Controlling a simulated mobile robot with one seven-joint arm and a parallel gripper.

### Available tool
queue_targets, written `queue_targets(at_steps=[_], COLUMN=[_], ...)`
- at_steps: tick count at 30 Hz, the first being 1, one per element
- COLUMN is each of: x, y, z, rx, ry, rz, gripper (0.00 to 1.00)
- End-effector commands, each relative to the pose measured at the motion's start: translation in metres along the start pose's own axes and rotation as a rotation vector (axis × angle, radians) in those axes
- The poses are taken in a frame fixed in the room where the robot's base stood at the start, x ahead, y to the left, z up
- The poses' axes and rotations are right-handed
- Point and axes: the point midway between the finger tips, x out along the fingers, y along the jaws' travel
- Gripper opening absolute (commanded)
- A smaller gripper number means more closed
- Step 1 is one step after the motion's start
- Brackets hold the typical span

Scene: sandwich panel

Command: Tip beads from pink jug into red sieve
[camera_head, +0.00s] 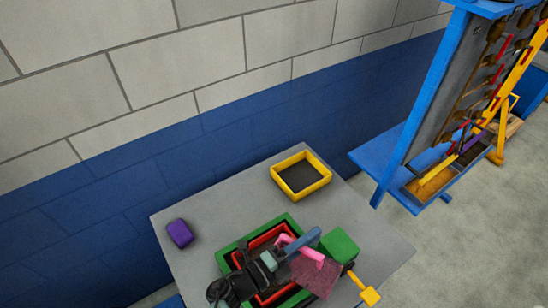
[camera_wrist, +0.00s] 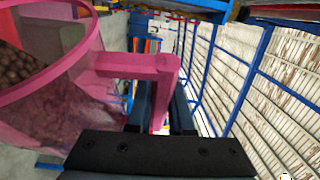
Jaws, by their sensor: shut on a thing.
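The pink jug (camera_head: 316,276) is see-through, with brown beads (camera_wrist: 18,68) inside near its rim in the wrist view. My gripper (camera_wrist: 160,105) is shut on the jug's pink handle (camera_wrist: 135,63). In the head view the jug is at the right side of the red sieve (camera_head: 238,259), overlapping its right part in the picture. The red sieve is square-rimmed and sits inside a green frame (camera_head: 228,251). My gripper and wrist hide much of the sieve's inside. I cannot tell the jug's exact tilt or height, and no beads show falling.
A yellow square sieve (camera_head: 323,181) stands at the table's back. A purple block (camera_head: 180,233) lies at the left. A green block (camera_head: 340,245) and a yellow-ended piece (camera_head: 370,296) are right of the jug. The grey table (camera_head: 215,212) is bare between these. A blue rack (camera_head: 415,100) stands beyond.

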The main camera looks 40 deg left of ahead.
Motion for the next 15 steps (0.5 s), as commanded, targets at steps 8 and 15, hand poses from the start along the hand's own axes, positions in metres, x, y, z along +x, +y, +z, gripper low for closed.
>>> queue_targets(at_steps=[8, 15], x=[-0.0015, -0.0027], y=[-0.0027, -0.0046], z=[0.0040, 0.0072], rx=[-0.026, -0.047], ry=[-0.001, -0.001], rz=[-0.012, -0.021], gripper=[0.00, 0.00])
